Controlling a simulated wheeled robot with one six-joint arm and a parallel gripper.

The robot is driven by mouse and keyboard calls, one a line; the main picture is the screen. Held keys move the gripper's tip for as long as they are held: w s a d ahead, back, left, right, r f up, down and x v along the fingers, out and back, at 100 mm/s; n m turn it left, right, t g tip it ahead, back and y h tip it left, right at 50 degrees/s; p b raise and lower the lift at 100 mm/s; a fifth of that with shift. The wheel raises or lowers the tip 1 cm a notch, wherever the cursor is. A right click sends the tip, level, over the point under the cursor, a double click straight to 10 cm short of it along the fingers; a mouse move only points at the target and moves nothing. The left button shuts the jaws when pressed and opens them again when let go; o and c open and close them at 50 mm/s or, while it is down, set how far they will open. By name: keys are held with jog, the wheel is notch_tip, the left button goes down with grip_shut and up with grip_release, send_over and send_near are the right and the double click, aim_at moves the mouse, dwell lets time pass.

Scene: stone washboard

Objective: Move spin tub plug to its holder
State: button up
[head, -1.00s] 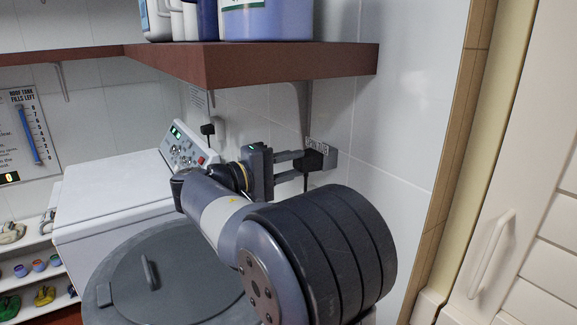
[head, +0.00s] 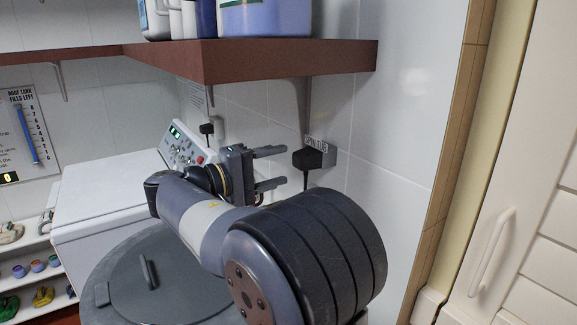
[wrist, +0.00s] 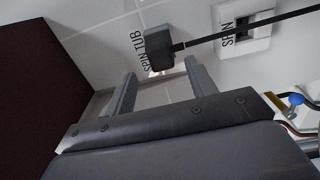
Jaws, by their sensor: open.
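The black spin tub plug (head: 308,158) sits at the grey wall holder (head: 329,157), under a label reading SPIN TUB. Its cord hangs down from it. In the wrist view the plug (wrist: 158,50) lies just beyond the fingertips, beside the SPIN TUB lettering, with its cord running off to the right. My gripper (head: 285,168) is open and empty, to the left of the plug, with a small gap between fingertips and plug. In the wrist view my gripper (wrist: 160,68) shows two spread fingers with nothing between them. How deep the plug sits is hidden.
A red-brown shelf (head: 290,62) with bottles hangs above the arm. A white machine (head: 110,195) with a control panel and a grey lid (head: 165,280) lie left and below. Another black plug (head: 207,128) is on the back wall. A white socket plate (wrist: 243,25) shows in the wrist view.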

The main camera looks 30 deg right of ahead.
aim_at(295, 161)
jog(key=a, duration=0.6)
jog(key=shift+a+b, duration=0.3)
jog(key=shift+a, duration=0.05)
jog(key=shift+s+d, duration=0.1)
jog(key=d+p, duration=0.1)
jog(key=d, duration=0.9)
jog(key=shift+d+p, duration=0.3)
jog(key=shift+d, duration=0.05)
jog(key=shift+a, duration=0.35)
jog(key=shift+d+f, duration=0.1)
jog(key=shift+d, duration=0.05)
jog(key=a+b, duration=0.2)
jog(key=a, duration=0.9)
jog(key=d+p, duration=0.2)
jog(key=d, duration=0.9)
jog(key=shift+a, duration=0.25)
jog(key=a, duration=0.7)
jog(key=shift+a, duration=0.15)
